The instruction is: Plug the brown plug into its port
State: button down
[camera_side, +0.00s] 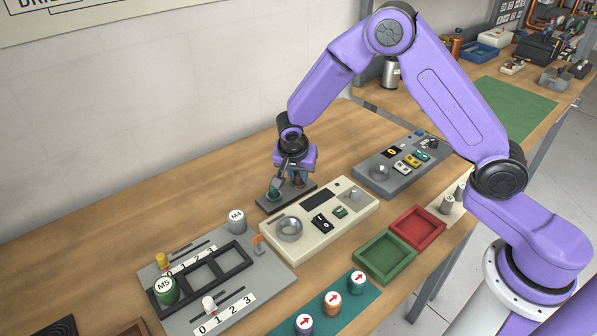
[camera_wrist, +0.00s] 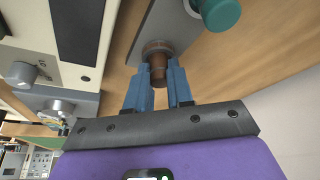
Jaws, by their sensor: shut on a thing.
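The brown plug (camera_wrist: 157,68) shows in the wrist view between the blue fingers of my gripper (camera_wrist: 158,84), which is shut on it. Its wider brown end (camera_wrist: 157,47) lies over the grey port plate (camera_wrist: 150,28); I cannot tell whether it is seated in a port or just touching. In the side view my gripper (camera_side: 298,178) is low over the same dark plate (camera_side: 300,196), and the plug is mostly hidden by the gripper. A teal plug (camera_wrist: 219,12) stands beside it on the plate; it also shows in the side view (camera_side: 274,192).
A cream panel (camera_side: 350,215) with knobs and switches is close in front of the plate. A grey panel (camera_side: 375,178) stands to the right. A board with a marked cylinder (camera_side: 237,221) is to the left. Red (camera_side: 418,227) and green trays (camera_side: 384,257) are nearer the front. Bare wood lies behind.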

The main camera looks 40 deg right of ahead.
jog(key=shift+f, duration=0.3)
jog(key=shift+s+d+f, duration=0.1)
jog(key=shift+f, duration=0.15)
jog(key=c, duration=1)
grip_release()
jog(key=shift+r, duration=0.3)
jog(key=w+v, duration=0.1)
jog(key=v, duration=1)
jog(key=s+r+n+y, duration=0.1)
jog(key=s+r+n, duration=0.4)
jog(key=s, duration=0.4)
jog(key=s+d+n+g+y, duration=0.1)
jog(key=s+d+n, duration=0.2)
jog(key=s+n, duration=0.6)
jog(key=s+d+n+g+y, duration=0.1)
jog(key=s+d+n, duration=0.3)
jog(key=s+n, duration=0.5)
jog(key=s+y, duration=0.1)
jog(key=s, duration=0.6)
jog(key=shift+d+r+g, duration=0.2)
jog(key=shift+r+g, duration=0.05)
jog(key=shift+g, duration=0.05)
